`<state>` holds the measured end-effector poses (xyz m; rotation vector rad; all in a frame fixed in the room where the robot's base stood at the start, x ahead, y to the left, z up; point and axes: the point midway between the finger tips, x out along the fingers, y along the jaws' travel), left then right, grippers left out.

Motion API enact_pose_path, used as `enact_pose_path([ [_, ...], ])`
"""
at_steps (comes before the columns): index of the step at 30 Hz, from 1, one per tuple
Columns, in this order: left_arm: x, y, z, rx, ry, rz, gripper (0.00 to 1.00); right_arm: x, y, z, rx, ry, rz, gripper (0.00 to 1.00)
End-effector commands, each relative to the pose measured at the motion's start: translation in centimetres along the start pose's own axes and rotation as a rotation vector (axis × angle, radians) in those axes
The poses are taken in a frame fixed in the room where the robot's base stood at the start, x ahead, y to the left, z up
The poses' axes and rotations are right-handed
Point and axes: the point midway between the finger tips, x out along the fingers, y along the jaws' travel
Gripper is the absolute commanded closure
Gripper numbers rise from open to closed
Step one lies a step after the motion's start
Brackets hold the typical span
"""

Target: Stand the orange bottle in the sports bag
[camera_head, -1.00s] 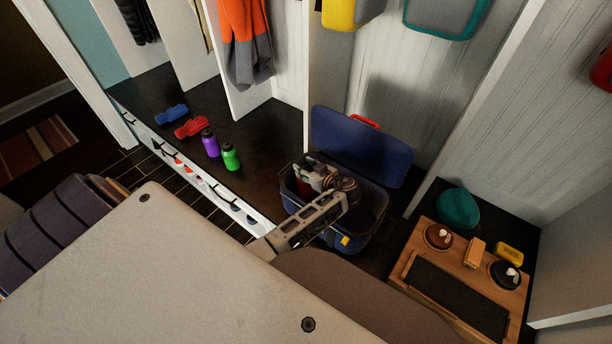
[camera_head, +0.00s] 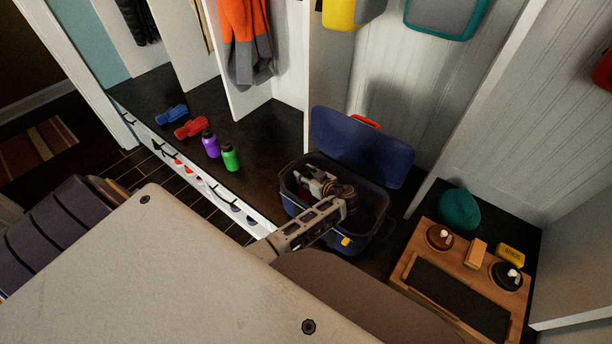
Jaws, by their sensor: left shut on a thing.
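The sports bag (camera_head: 370,247) is a dark blue open-topped bag with its lid (camera_head: 360,148) tipped back and a red handle behind. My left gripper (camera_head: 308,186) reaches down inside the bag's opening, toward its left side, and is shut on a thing. A small dark red patch shows beside the fingers. The orange bottle is not clearly visible; the gripper, its wrist and the bag's shadowed wall hide most of what is held. I cannot tell whether it touches the bag's floor. My right gripper is not in view.
A purple bottle (camera_head: 211,144) and a green bottle (camera_head: 230,157) stand on the dark bench (camera_head: 265,135), with blue (camera_head: 172,114) and red (camera_head: 191,127) items beside them. A wooden tray (camera_head: 413,268) with several small things is right of the bag. A white divider stands behind.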

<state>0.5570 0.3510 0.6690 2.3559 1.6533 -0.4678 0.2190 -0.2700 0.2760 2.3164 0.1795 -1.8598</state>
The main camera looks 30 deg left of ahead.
Motion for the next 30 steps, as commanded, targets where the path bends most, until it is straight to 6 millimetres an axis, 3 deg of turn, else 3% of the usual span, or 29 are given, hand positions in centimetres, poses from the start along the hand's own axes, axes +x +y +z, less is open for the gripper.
enact_pose_path([
  [7, 0.08, 0.01, 0.17, 0.000, 0.001, 0.000, 0.99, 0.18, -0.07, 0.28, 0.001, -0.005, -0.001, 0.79],
  [8, 0.08, -0.01, 0.18, 0.000, 0.000, 0.000, 0.57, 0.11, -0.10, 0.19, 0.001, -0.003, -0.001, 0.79],
  [12, 0.06, -0.01, 0.16, 0.000, 0.000, 0.000, 0.39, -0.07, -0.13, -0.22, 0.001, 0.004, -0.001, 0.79],
  [30, -0.02, 0.00, -0.05, 0.000, 0.000, 0.000, 0.38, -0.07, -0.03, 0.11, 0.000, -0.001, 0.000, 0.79],
])
